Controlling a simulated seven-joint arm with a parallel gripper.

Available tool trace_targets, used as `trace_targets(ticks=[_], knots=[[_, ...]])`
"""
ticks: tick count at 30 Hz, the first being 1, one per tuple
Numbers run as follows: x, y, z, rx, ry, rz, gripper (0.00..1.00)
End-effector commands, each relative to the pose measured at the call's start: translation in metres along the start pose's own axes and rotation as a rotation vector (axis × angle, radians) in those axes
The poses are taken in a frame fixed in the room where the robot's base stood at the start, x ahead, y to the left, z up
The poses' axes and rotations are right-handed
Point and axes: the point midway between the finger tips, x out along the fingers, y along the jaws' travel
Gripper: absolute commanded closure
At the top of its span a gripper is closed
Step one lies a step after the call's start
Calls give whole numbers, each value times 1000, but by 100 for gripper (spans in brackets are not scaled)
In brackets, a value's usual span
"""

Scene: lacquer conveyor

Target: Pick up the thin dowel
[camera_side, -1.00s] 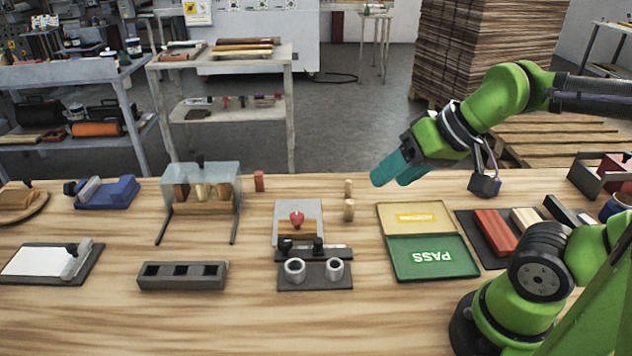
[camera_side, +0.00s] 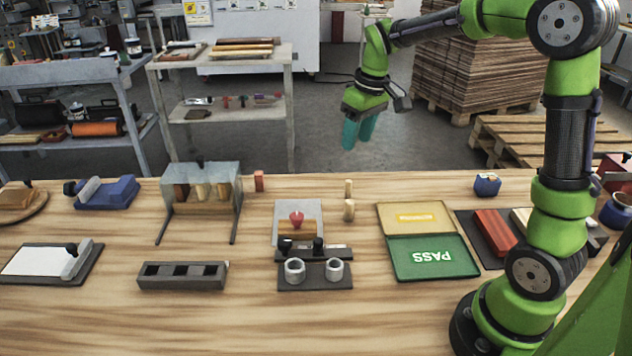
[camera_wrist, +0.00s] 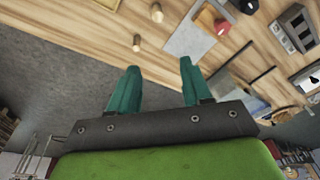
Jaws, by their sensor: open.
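Two small upright wooden dowels stand on the bench right of the grey plate with the red knob. The thinner dowel (camera_side: 348,187) is near the back edge; it also shows in the wrist view (camera_wrist: 136,42). A thicker dowel (camera_side: 348,209) stands just in front of it and shows in the wrist view too (camera_wrist: 157,14). My gripper (camera_side: 357,142) has teal fingers pointing down, in the air above and apparently behind the dowels. In the wrist view my gripper (camera_wrist: 159,68) is open, its fingers spread with nothing between them.
A grey plate with a red knob (camera_side: 297,219) is left of the dowels, and an open PASS case (camera_side: 432,257) is to the right. Bare wood lies around the dowels' right side.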

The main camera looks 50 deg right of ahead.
Motion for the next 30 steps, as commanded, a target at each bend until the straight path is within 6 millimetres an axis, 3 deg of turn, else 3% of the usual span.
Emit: trace_targets(ticks=[1,5,10,12,17,30], knots=[[12,16,-14,-62,-42,7,52],[30,48,-40,-265,-126,12,52],[20,62,-59,-500,-158,9,52],[14,61,-60,-563,-161,4,52],[20,60,-56,-631,-176,-16,52],[107,62,-40,-632,-176,-17,52]])
